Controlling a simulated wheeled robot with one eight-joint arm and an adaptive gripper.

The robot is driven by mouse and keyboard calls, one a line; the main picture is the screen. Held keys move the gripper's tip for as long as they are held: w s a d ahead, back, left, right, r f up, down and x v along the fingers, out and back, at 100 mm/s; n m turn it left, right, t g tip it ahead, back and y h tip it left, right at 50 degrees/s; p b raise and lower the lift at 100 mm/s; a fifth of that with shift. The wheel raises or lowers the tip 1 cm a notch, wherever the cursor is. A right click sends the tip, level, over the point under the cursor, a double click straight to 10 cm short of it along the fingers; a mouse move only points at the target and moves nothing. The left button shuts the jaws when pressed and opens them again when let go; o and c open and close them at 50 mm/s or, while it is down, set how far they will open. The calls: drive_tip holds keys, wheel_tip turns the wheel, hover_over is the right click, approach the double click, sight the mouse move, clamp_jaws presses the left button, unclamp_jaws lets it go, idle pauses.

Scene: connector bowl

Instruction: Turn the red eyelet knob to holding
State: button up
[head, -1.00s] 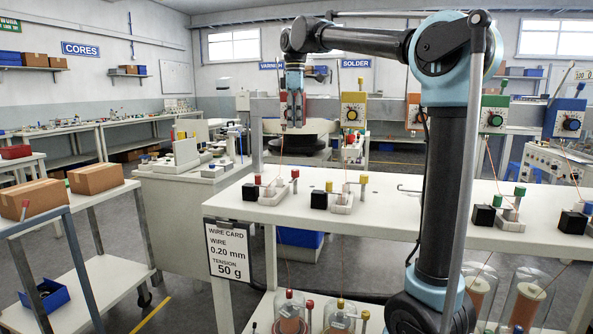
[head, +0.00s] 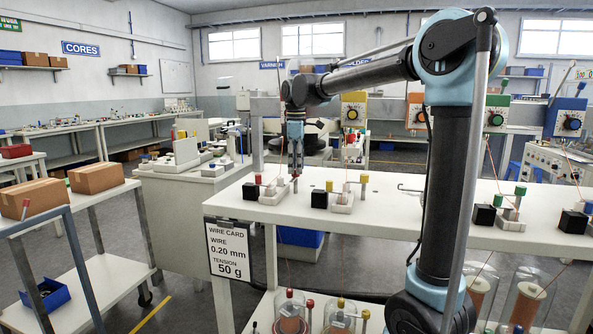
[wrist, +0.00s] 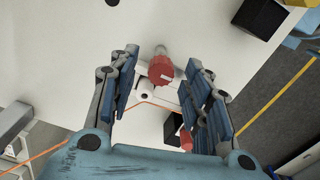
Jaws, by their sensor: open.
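My gripper is open and empty. In the head view my gripper (head: 295,168) points straight down above the bench, and the knob (head: 295,175) is partly hidden at its fingertips. Marks around the knob are too small to read.
A black block (head: 251,191) and a red-capped post (head: 258,179) stand left of the knob. A yellow-capped set (head: 329,186) stands to its right. An orange wire (wrist: 165,104) runs close by the knob. The bench (head: 391,205) has bare room further right.

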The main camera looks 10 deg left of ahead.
drive_tip(key=shift+f, duration=0.7)
drive_tip(key=shift+c, duration=0.4)
clamp_jaws()
